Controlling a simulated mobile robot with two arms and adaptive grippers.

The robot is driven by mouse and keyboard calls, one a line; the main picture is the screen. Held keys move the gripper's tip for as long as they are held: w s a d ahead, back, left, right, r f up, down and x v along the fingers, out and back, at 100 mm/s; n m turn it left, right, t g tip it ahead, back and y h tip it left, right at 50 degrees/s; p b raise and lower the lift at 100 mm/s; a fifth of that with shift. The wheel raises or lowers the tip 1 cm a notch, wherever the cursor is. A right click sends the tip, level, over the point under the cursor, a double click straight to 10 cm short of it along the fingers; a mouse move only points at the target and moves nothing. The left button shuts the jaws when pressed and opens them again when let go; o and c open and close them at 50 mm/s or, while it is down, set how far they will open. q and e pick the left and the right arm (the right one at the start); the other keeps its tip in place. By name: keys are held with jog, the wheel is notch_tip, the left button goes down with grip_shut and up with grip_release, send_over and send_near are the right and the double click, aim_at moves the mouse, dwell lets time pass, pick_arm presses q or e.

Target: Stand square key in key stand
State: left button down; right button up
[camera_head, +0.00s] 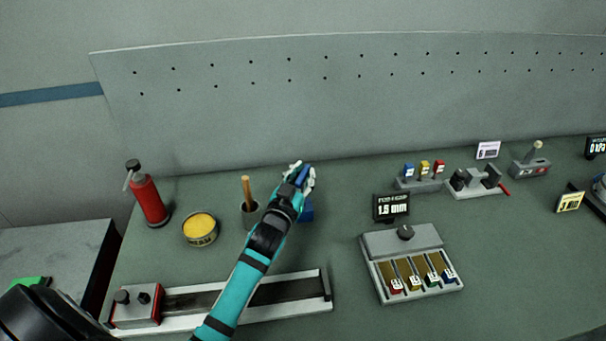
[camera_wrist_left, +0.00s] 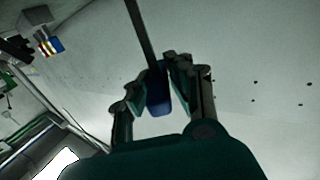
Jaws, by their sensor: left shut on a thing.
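My left gripper (camera_head: 300,176) is raised near the back panel and shut on a blue-handled key (camera_head: 304,178). In the left wrist view, the fingers (camera_wrist_left: 158,80) clasp the blue handle (camera_wrist_left: 157,97), and a long dark shaft (camera_wrist_left: 140,35) extends beyond them. A blue block (camera_head: 307,211) shows just behind and below the gripper, partly hidden by the arm; it may be the key stand, but I cannot tell for certain. My right gripper is not in view.
A cup with a wooden handle (camera_head: 250,213) and a yellow tin (camera_head: 200,229) stand left of my arm. My forearm crosses above a grey rail (camera_head: 318,300).

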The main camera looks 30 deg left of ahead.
aim_at(303, 188)
pick_arm(q)
jog(key=shift+f+b, duration=0.65)
jog(key=shift+f, duration=0.2)
jog(key=shift+r, duration=0.1)
jog(key=shift+r+p, duration=0.2)
jog(key=shift+p, duration=0.3)
jog(key=shift+r, duration=0.1)
dwell(0.4)
jog(key=shift+p, duration=0.5)
dwell(1.0)
jog(key=shift+f+b, duration=1.4)
jog(key=shift+f, duration=0.55)
jog(key=c, duration=1.1)
grip_release()
jog(key=shift+c, duration=0.2)
